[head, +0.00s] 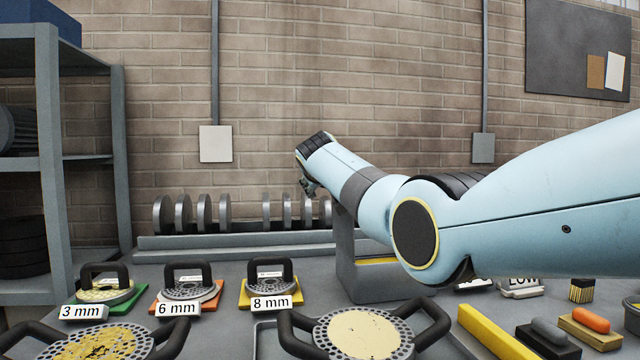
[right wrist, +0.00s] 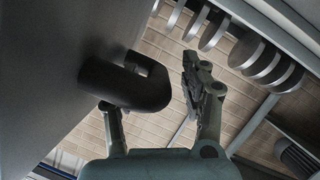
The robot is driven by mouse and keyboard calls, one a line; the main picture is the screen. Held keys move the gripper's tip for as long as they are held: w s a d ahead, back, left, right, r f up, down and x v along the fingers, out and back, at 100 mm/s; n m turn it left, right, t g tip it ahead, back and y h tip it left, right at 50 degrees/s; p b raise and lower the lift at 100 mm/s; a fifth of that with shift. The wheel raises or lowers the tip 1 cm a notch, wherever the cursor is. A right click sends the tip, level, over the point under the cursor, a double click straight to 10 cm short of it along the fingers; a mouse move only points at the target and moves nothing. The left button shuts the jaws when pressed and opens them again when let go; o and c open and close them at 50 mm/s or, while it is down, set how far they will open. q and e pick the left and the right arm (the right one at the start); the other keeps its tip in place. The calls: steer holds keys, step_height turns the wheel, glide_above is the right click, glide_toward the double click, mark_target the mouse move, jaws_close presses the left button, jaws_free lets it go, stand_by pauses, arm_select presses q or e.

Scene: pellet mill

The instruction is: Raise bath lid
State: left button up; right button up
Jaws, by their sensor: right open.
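A grey box-like body (head: 375,285), which looks like the bath, stands on the bench in the head view, with its upper part hidden behind my right arm. In the right wrist view a dark, thick U-shaped handle (right wrist: 125,88) sticks out from a flat grey panel (right wrist: 60,60), which may be the lid. My right gripper (head: 308,184) is small and partly hidden by its own wrist in the head view. In the right wrist view its fingers (right wrist: 150,85) are apart, with the handle's curved end lying between them in the picture. I cannot tell whether they touch it. My left gripper is not in view.
Several grey discs (head: 225,212) stand in a rack at the back. Handled sieve plates marked 3 mm (head: 106,290), 6 mm (head: 186,290) and 8 mm (head: 270,290) sit on the bench. Two larger handled plates lie in front. A yellow bar (head: 495,332) and brushes lie right. Shelving (head: 50,180) stands left.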

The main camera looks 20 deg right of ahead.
steer(key=shift+d, duration=0.1)
steer(key=shift+s, duration=0.1)
steer(key=shift+s+a+r, duration=0.15)
steer(key=shift+s+a, duration=0.2)
steer(key=shift+s, duration=0.2)
steer(key=v, duration=1)
steer(key=shift+s, duration=0.25)
steer(key=shift+a, duration=0.15)
